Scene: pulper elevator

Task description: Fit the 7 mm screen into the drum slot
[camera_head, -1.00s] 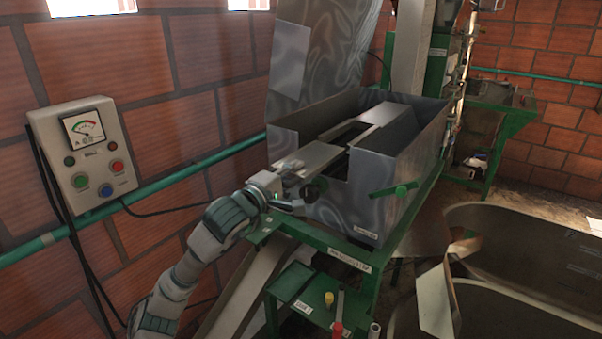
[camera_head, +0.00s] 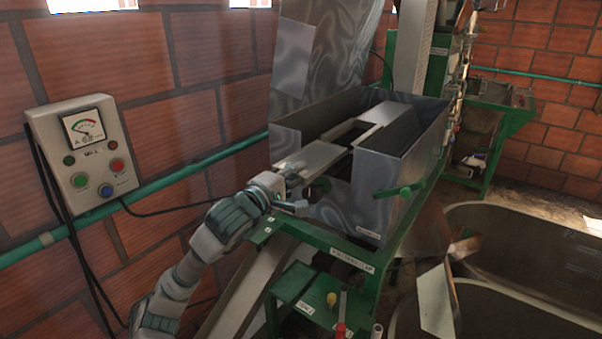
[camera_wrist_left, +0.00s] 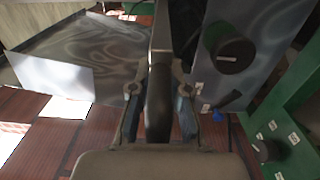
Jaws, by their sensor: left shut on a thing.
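The screen (camera_head: 311,158) is a flat, pale grey metal plate. It lies nearly level, its outer end at my left gripper (camera_head: 287,188) and its far end within the open front of the grey metal pulper housing (camera_head: 378,190). The drum slot is not clearly seen; a dark opening (camera_head: 345,138) shows in the housing. I cannot tell how deep the plate sits. In the left wrist view my left gripper (camera_wrist_left: 160,100) is shut on the narrow edge of the grey plate (camera_wrist_left: 163,38). My right gripper is not in view.
A control box (camera_head: 90,155) hangs on the brick wall at left. A green stand (camera_head: 300,290) with small coloured items is below. Large tubs (camera_head: 520,260) stand at right.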

